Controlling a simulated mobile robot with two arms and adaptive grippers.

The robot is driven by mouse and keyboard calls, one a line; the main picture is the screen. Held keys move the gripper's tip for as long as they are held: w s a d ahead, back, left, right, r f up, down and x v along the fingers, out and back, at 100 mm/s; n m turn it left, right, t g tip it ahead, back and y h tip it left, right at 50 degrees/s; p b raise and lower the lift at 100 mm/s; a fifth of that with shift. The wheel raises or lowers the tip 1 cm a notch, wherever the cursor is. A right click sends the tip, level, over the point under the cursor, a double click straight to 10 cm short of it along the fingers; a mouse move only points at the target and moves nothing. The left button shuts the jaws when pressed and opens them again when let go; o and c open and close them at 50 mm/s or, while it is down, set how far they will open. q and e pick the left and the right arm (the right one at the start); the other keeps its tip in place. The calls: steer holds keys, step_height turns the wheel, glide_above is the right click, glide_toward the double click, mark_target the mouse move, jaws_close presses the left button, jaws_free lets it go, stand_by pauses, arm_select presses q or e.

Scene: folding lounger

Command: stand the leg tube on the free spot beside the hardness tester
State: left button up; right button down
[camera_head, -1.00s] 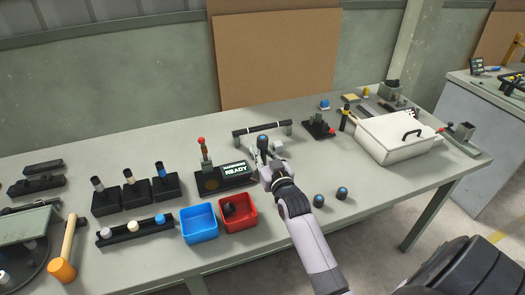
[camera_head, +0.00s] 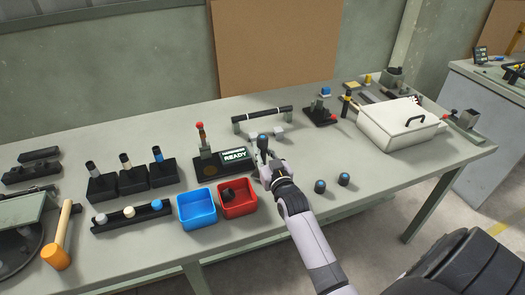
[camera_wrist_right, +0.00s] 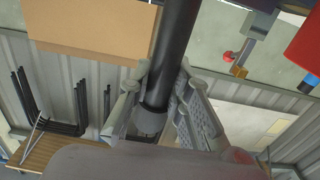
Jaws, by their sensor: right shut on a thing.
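My right gripper (camera_head: 265,156) is shut on the dark leg tube (camera_head: 262,142), just right of the hardness tester. In the right wrist view the black leg tube (camera_wrist_right: 176,45) runs between the fingers, with a grey end piece (camera_wrist_right: 149,121) low in the grip. The hardness tester (camera_head: 208,168) has a red-topped post and a screen reading READY. Bare table lies to its right, partly hidden by my gripper and forearm. I cannot tell whether the tube touches the table. My left gripper is not in view.
Blue (camera_head: 197,222) and red (camera_head: 251,209) bins stand in front of the tester. A black bar (camera_head: 262,114) on posts stands behind. Two dark round blue-topped pieces (camera_head: 320,186) (camera_head: 344,179) lie right of my forearm. A white lidded box (camera_head: 385,134) stands farther right.

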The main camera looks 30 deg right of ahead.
steer(key=shift+f+b, duration=0.35)
steer(key=shift+f, duration=0.15)
stand_by(0.6)
steer(key=c, duration=1.4)
jaws_free()
steer(key=shift+s, duration=0.1)
steer(key=v, duration=1.2)
